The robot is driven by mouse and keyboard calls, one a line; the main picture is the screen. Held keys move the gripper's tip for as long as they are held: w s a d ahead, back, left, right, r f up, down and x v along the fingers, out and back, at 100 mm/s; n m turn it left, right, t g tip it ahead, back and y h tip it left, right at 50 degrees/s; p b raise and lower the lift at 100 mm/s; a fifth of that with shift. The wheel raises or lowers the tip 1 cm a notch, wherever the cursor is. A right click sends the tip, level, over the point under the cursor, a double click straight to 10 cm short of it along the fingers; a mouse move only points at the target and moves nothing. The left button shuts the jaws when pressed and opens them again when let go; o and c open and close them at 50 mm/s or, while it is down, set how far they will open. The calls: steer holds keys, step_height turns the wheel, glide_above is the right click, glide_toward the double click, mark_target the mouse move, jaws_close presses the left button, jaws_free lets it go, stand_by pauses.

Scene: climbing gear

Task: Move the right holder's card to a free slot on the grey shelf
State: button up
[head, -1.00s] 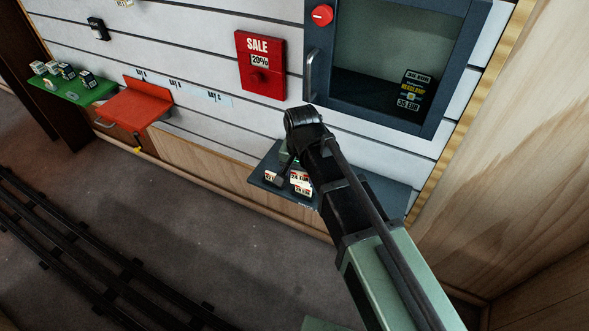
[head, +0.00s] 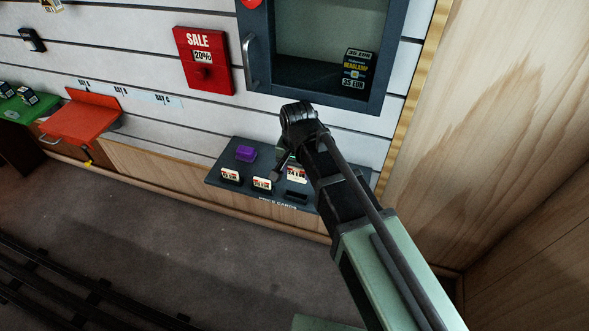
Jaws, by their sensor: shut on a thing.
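My gripper (head: 286,165) is low over the grey shelf (head: 222,181) and partly hidden by my own arm. It is shut on a white price card with a red mark (head: 296,174), held upright near the shelf's right part. A dark, empty slot (head: 296,196) shows just below the held card in the picture. The gap between card and shelf is hard to judge. Two similar cards stand on the shelf to the left, a left card (head: 229,174) and a middle card (head: 262,184).
A purple block (head: 245,153) lies on the shelf's back left. A glass-fronted cabinet (head: 390,105) with a handle hangs above. A red sale box (head: 204,62) and a red shelf (head: 82,121) are on the wall to the left. A wooden wall (head: 500,120) closes the right side.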

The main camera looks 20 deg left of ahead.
steer(key=shift+w+d+f+b, duration=0.1)
steer(key=shift+w+f+b, duration=0.15)
steer(key=shift+f, duration=0.3)
steer(key=shift+s+f+b, duration=0.15)
steer(key=shift+f+b, duration=1.65)
steer(key=shift+b, duration=0.05)
steer(key=shift+s+f+b, duration=0.1)
steer(key=shift+f+b, duration=1.7)
steer(key=o, duration=1)
steer(key=shift+r, duration=0.15)
step_height(320, 180, up, 8)
steer(key=p, duration=0.8)
steer(key=shift+f, duration=0.35)
